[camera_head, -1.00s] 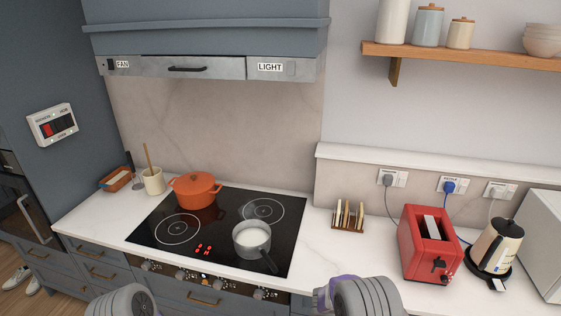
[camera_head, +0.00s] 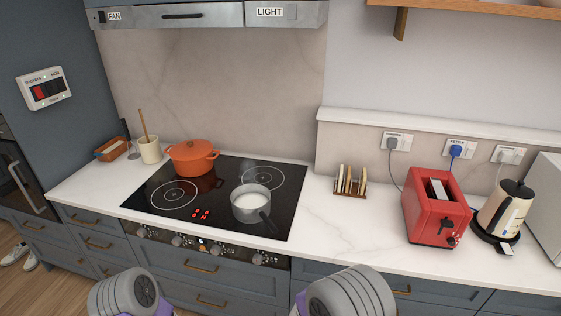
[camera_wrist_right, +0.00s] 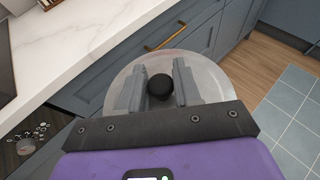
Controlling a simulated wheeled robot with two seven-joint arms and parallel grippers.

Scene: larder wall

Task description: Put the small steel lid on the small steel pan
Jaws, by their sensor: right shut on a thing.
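The small steel pan (camera_head: 251,203) stands on the front right of the black hob, open, with white contents and its dark handle pointing toward the front right. In the right wrist view, my right gripper (camera_wrist_right: 160,88) is shut on the black knob of the small steel lid (camera_wrist_right: 207,78), a round, clear-looking disc with a pale rim. The lid is held out in front of the counter edge, over the drawers and floor. In the head view only arm links show at the bottom; both grippers and the lid are out of that picture.
An orange lidded pot (camera_head: 192,157) stands at the back left of the hob (camera_head: 215,190). A utensil crock (camera_head: 150,150) is left of it. A toast rack (camera_head: 350,181), red toaster (camera_head: 436,208) and kettle (camera_head: 503,210) stand to the right.

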